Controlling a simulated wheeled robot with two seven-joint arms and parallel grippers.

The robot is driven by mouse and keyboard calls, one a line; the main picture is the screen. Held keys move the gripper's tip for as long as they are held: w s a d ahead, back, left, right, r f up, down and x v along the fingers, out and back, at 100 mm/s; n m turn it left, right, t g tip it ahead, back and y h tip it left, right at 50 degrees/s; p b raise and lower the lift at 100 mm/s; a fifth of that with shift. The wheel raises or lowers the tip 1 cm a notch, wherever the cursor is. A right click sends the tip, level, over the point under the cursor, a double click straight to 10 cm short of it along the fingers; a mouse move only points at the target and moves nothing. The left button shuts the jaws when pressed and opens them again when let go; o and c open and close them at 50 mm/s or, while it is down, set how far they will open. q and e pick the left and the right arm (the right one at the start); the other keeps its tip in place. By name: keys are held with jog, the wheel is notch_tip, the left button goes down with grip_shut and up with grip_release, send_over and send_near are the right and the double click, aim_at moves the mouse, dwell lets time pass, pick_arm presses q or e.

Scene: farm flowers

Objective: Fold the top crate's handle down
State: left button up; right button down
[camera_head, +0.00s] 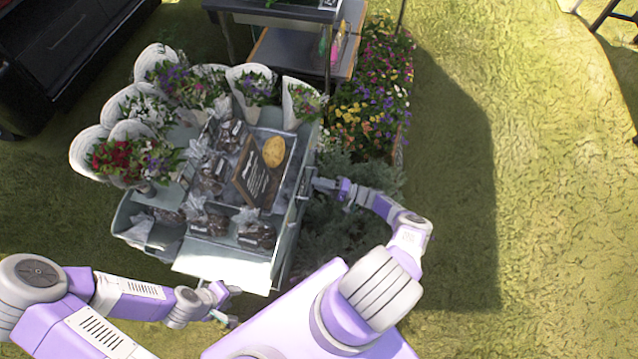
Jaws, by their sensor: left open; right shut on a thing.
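A grey crate (288,221) on the stand holds bagged goods, a yellow round item and a dark sign. A thin grey bar, which looks like its handle (305,184), runs along the crate's right side; its exact angle is too small to tell. My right gripper (314,183) is at this side, shut on what looks like the handle, its fingertips barely visible. My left gripper (232,306) is open and empty, just below the pale front panel (222,264) of the stand, apart from the crate.
Wrapped bouquets (130,158) crowd the stand's left and back. A flower bed (370,105) and grey-green shrubs (335,225) lie close to the right side, under my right arm. A small table (300,55) stands behind. Open grass (520,200) lies at the right.

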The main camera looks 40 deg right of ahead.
jog(key=shift+a, duration=0.2)
jog(key=c, duration=1)
grip_release()
jog(key=shift+o, duration=0.2)
jog(key=shift+d, duration=0.1)
jog(key=v, duration=0.7)
jog(key=shift+s+d, duration=0.15)
jog(key=shift+s, duration=0.05)
jog(key=shift+f, duration=0.1)
